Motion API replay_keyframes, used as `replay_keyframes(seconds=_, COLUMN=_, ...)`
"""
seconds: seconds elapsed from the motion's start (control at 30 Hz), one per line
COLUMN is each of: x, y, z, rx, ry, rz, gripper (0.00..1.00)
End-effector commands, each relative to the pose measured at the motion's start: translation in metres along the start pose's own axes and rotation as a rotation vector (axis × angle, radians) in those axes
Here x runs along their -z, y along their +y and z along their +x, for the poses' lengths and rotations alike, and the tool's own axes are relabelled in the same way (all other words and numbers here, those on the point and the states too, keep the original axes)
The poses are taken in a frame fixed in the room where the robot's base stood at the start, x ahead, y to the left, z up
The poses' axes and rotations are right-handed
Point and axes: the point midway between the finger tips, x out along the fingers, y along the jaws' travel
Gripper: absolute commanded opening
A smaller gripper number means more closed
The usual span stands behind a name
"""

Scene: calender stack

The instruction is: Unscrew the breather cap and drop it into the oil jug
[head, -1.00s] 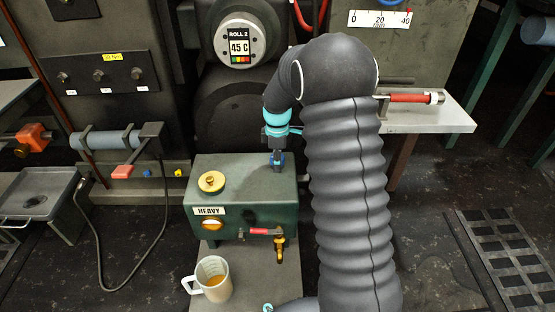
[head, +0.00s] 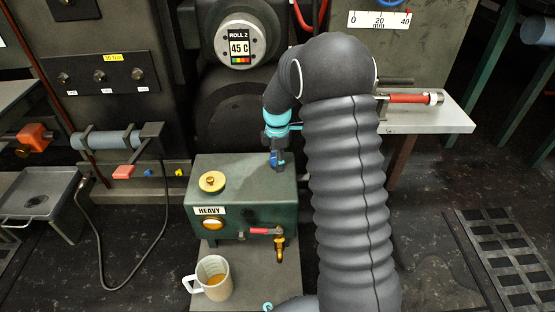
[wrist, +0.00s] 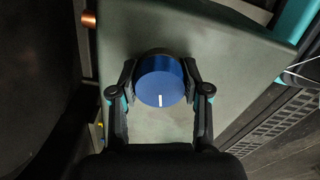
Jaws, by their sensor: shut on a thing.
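The blue breather cap (wrist: 160,82), with a white line on its face, sits between the two fingers in the wrist view. My gripper (wrist: 160,90) is shut on its sides. In the head view my gripper (head: 277,163) is at the back right of the green tank's top (head: 243,178), and a bit of the blue cap (head: 278,157) shows there. A dark ring shows behind the cap in the wrist view; I cannot tell whether the cap is still seated. The oil jug (head: 217,293), white with amber oil inside, stands in front of the tank, at lower left.
A brass-coloured lid (head: 212,182) sits on the tank's top left. A red-handled tap (head: 262,231) sticks out of the tank's front. Rollers and dark machine panels (head: 105,72) stand behind, and a grey shelf (head: 440,115) is at right.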

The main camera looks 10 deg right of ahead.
Motion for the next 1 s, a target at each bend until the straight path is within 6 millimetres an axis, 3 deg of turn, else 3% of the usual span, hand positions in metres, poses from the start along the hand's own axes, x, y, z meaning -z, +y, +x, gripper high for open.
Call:
replay_keyframes(seconds=0.37, x=0.0002, y=-0.0015, z=0.0021, rx=0.005, ry=0.001, rz=-0.184, gripper=0.16)
replay_keyframes(seconds=0.67, x=0.0002, y=-0.0016, z=0.0024, rx=0.006, ry=0.001, rz=-0.2, gripper=0.16)
replay_keyframes(seconds=1.0, x=0.0002, y=-0.0018, z=0.0025, rx=0.006, ry=0.002, rz=-0.381, gripper=0.16)
